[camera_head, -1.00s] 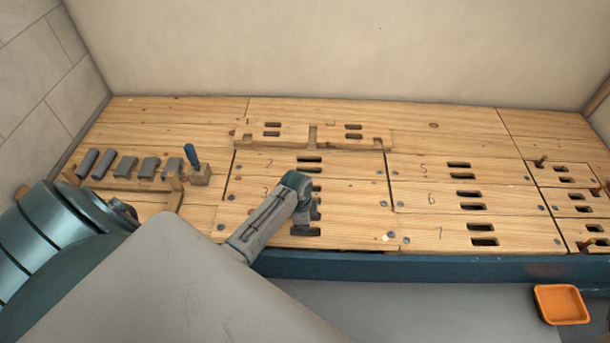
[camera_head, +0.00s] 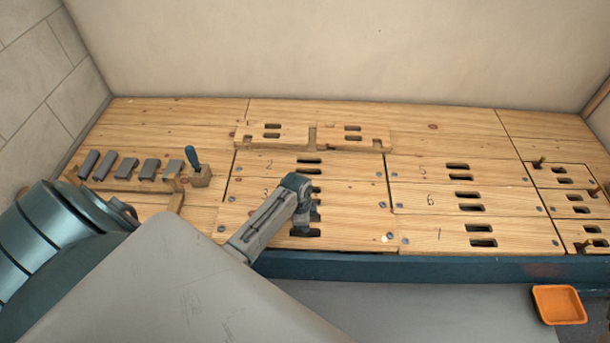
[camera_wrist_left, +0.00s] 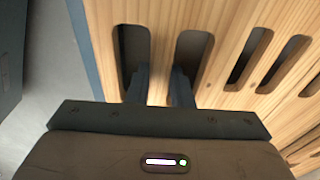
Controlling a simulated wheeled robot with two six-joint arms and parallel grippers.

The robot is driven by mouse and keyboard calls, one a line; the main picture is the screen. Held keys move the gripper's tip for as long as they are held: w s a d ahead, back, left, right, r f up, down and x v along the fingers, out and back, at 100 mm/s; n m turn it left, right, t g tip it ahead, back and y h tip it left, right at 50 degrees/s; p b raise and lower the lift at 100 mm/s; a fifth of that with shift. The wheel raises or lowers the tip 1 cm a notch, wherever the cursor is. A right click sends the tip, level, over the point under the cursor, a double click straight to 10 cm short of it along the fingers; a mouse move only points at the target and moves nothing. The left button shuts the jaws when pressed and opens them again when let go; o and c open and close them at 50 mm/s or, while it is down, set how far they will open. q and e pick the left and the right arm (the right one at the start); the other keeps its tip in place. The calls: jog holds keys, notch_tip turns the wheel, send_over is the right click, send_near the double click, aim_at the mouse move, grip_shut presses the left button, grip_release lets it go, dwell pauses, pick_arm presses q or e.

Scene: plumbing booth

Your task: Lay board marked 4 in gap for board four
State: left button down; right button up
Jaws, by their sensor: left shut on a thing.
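The front board (camera_head: 355,228) of the left column lies in the row in front of board 3 (camera_head: 350,192), where the gap for board four would be. Its number is hidden behind my left arm. My left gripper (camera_head: 307,222) points down on this board. In the left wrist view, its fingers (camera_wrist_left: 160,88) reach into the board's two slots and are shut on the wooden bar between them. The board looks flat and close to level with its neighbours. I cannot tell whether it is fully seated. My right gripper is not in view.
Boards 5 (camera_head: 410,172), 6 (camera_head: 410,200) and 7 (camera_head: 420,236) lie to the right. A notched plank (camera_head: 290,140) lies behind board 2 (camera_head: 340,170). Grey blocks (camera_head: 107,165) and a blue-handled tool (camera_head: 199,172) are at left. An orange tray (camera_head: 560,304) is at front right.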

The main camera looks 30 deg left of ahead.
pick_arm(q)
jog(key=shift+f, duration=0.2)
jog(key=shift+f, duration=0.35)
jog(key=shift+f, duration=0.35)
jog(key=shift+f+b, duration=0.35)
jog(key=shift+f, duration=0.35)
jog(key=shift+p, duration=0.3)
dwell(0.3)
jog(key=shift+f, duration=0.1)
dwell(0.4)
jog(key=c, duration=1.2)
grip_release()
jog(key=shift+f, duration=0.1)
